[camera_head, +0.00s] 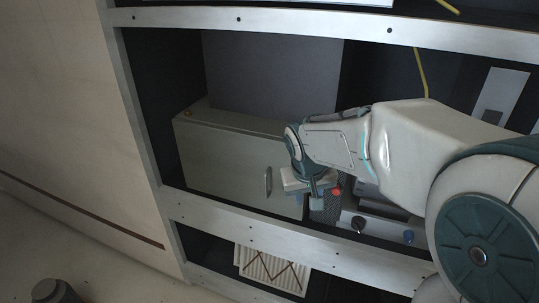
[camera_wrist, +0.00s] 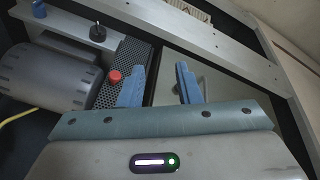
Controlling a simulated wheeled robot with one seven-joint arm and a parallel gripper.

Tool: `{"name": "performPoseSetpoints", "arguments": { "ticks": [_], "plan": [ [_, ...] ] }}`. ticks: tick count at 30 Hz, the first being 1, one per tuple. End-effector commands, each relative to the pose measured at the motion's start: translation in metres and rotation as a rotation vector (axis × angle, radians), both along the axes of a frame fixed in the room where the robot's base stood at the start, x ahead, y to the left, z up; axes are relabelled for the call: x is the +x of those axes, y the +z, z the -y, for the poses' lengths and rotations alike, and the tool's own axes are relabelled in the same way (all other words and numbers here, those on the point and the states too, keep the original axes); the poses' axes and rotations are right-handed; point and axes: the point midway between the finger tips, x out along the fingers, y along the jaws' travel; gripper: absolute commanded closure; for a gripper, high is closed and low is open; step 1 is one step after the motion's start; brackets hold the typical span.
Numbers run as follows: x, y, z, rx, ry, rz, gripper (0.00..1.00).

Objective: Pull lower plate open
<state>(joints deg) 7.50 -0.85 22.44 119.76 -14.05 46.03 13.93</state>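A grey-green box front plate (camera_head: 225,170) with a vertical metal handle (camera_head: 268,182) sits in the rack bay, left of my gripper (camera_head: 314,196). The plate looks shut. In the wrist view, my gripper (camera_wrist: 163,75) has its two blue fingers apart, with nothing held between them. A pale plate surface (camera_wrist: 215,75) shows beyond the right finger. I cannot tell for sure which plate is the lower one.
A red button (camera_head: 337,192) on a perforated panel (camera_wrist: 125,65) is close beside my gripper. A black knob (camera_head: 358,223) and a blue knob (camera_head: 408,236) are to the right. A metal rack rail (camera_head: 250,222) runs below, above a white pleated panel (camera_head: 268,268). A yellow cable (camera_head: 421,72) hangs behind.

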Motion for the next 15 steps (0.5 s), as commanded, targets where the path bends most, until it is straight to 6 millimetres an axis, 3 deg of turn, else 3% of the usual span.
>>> {"name": "performPoseSetpoints", "arguments": {
  "ticks": [3, 6, 10, 15],
  "plan": [
    [0.046, 0.008, -0.032, 0.035, 0.047, 0.015, 0.69],
    [0.075, 0.01, -0.056, 0.077, 0.076, 0.033, 0.69],
    [0.102, 0.013, -0.079, 0.13, 0.095, 0.053, 0.69],
    [0.118, 0.014, -0.093, 0.167, 0.104, 0.067, 0.69]
  ]
}}
